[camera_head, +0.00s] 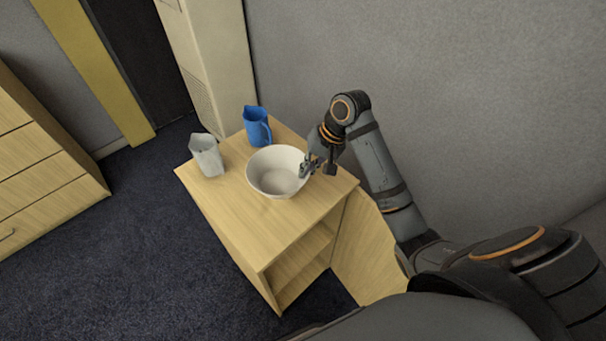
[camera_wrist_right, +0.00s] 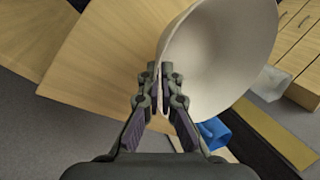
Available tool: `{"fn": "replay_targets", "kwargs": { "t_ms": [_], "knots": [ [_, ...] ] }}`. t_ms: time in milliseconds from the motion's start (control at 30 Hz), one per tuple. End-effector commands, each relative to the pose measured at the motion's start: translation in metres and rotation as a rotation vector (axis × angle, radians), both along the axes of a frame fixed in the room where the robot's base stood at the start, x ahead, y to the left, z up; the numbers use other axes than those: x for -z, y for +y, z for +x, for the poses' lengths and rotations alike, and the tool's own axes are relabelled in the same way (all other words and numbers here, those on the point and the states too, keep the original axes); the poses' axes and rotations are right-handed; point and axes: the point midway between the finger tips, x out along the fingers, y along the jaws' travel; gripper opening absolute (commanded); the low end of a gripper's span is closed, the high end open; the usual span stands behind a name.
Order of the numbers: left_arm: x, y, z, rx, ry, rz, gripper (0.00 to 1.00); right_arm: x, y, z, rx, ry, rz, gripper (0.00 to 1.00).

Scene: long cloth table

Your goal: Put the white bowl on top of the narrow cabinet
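The white bowl (camera_head: 275,173) is upright at the top of the narrow wooden cabinet (camera_head: 262,235) in the head view. Whether its base touches the cabinet top I cannot tell. My right gripper (camera_head: 308,168) is at the bowl's right rim. In the right wrist view, the fingers (camera_wrist_right: 160,90) are closed on the rim of the bowl (camera_wrist_right: 225,50), with the wall between them. My left gripper is not in view.
A blue jug (camera_head: 257,127) and a light grey jug (camera_head: 206,156) stand on the cabinet top, behind and left of the bowl. A wooden drawer unit (camera_head: 45,165) stands at the left. The cabinet's front top is clear.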

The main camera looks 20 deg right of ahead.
Motion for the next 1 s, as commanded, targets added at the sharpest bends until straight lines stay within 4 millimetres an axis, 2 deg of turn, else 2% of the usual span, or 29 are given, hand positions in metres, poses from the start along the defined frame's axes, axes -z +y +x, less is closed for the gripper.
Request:
{"fn": "replay_targets", "kwargs": {
  "t_ms": [167,333,500,600,900,1000],
  "knots": [
    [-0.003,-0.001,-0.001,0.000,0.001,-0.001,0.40,0.017,-0.002,0.016,-0.001,-0.002,0.000,0.00],
    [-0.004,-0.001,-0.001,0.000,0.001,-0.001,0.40,0.022,-0.002,0.020,0.001,-0.003,0.001,0.00],
    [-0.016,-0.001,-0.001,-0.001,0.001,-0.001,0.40,0.047,-0.002,0.021,0.000,0.002,0.001,0.00],
    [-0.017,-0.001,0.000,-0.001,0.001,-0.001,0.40,0.055,-0.003,0.021,-0.001,-0.002,-0.002,0.00],
    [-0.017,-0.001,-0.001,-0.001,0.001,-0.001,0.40,0.058,-0.003,0.021,0.000,-0.003,-0.001,0.00],
    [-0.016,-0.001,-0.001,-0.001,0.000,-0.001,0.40,0.058,-0.003,0.021,0.000,-0.003,-0.001,0.13]
  ]
}}
